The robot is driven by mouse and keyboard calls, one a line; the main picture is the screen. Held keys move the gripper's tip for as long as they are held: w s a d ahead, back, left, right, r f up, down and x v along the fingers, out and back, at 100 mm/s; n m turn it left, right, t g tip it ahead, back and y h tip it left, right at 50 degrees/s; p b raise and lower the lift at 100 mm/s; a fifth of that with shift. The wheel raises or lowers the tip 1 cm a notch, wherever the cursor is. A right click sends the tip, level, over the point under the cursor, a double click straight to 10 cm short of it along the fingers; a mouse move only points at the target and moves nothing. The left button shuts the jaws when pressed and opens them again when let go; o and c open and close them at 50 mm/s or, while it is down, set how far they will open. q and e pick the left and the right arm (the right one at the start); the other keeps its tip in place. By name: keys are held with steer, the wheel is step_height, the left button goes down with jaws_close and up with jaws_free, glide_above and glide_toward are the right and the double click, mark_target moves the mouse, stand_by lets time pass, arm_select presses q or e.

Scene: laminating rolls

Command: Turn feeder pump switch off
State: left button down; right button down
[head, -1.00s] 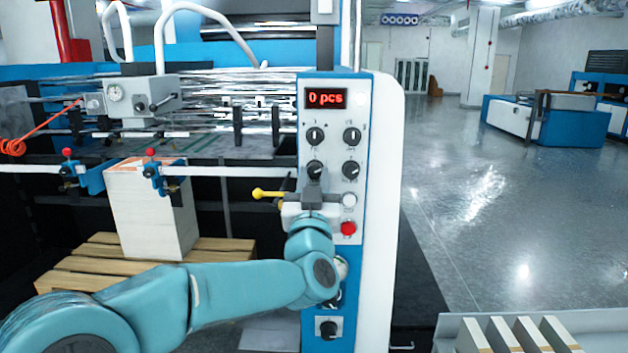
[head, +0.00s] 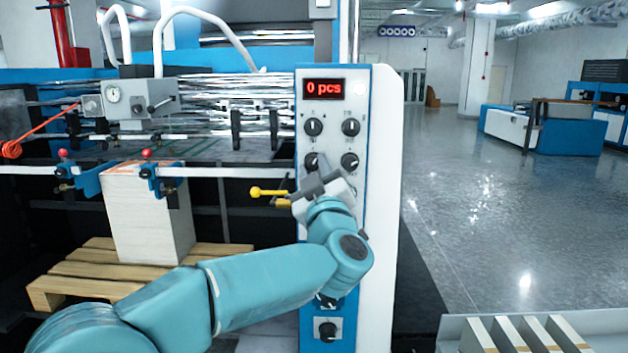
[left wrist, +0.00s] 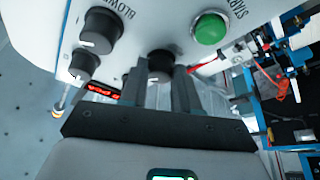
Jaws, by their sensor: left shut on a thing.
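The control panel (head: 334,107) carries two rows of black rotary knobs under a red "0 pcs" display (head: 324,87). My left gripper (head: 318,182) is at the lower-left knob (head: 311,161), whose upper part shows above it in the head view. In the left wrist view my left gripper (left wrist: 163,92) is shut on a black knob (left wrist: 160,64), with a finger on each side. I cannot read this knob's label. The gripper is tilted in the head view. My right gripper is not in view.
Close by in the left wrist view are a knob labelled "BLOWER" (left wrist: 101,31), a smaller knob (left wrist: 84,64) and a green START button (left wrist: 210,28). A yellow-tipped lever (head: 268,192) sticks out left of the panel. A paper stack (head: 150,215) stands on a pallet (head: 75,272).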

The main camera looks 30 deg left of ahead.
arm_select(q)
steer(key=n+g, duration=0.1)
steer(key=n, duration=0.2)
steer(key=shift+d+n+y, duration=0.1)
steer(key=shift+n+y, duration=0.2)
steer(key=shift+w+r+n+g, duration=0.15)
steer(key=shift+n+g, duration=0.75)
steer(key=shift+n, duration=0.8)
steer(key=c, duration=0.8)
jaws_free()
steer(key=shift+s+d, duration=0.35)
steer(key=shift+d, duration=0.1)
steer(key=b+v, duration=0.3)
steer(key=v, duration=1.2)
steer(key=shift+s+d, duration=0.15)
